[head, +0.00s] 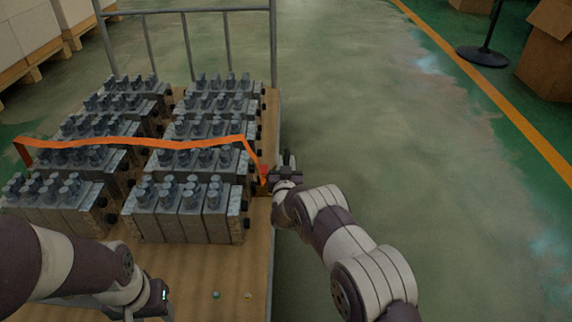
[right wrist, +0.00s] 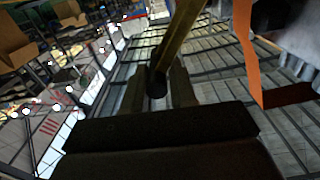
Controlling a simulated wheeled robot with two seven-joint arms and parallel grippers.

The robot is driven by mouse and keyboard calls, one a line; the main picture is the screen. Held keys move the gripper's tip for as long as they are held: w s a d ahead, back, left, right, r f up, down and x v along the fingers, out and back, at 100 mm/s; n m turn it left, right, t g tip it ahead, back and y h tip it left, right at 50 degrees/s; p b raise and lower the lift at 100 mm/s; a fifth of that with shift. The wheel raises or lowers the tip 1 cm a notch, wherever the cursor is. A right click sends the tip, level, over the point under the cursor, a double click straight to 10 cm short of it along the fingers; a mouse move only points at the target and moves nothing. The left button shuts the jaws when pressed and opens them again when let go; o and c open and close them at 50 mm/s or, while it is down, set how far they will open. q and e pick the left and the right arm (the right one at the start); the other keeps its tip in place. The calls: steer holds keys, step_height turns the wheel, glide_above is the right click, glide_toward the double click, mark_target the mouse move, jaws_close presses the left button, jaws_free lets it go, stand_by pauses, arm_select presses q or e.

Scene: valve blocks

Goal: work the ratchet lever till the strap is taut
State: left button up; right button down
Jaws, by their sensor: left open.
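An orange strap (head: 130,142) runs across the valve blocks from the cart's left side to its right edge, where it comes down to the ratchet (head: 264,188). It looks wavy over the blocks. The strap also shows in the right wrist view (right wrist: 247,50). My right gripper (head: 284,172) is at the ratchet beside the cart's right edge. In the right wrist view the dull yellow lever (right wrist: 181,30) has its dark rounded end between my two fingers, which close in on both sides. My left gripper (head: 150,308) is open and empty, low over the cart's front, partly cut off.
Several grey valve blocks (head: 185,215) stand in two columns on the wooden cart deck (head: 200,270). A rail (head: 190,11) stands at the back.

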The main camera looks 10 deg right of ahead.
steer(key=shift+s+d+f+m, duration=0.15)
steer(key=shift+d+f+m, duration=0.3)
steer(key=shift+d+m, duration=0.05)
steer(key=s+d+f+m+b, duration=0.1)
steer(key=d+f+m+b, duration=0.2)
steer(key=f, duration=0.4)
steer(key=shift+d+f+m, duration=0.15)
steer(key=shift+d+m, duration=0.6)
steer(key=shift+m, duration=0.05)
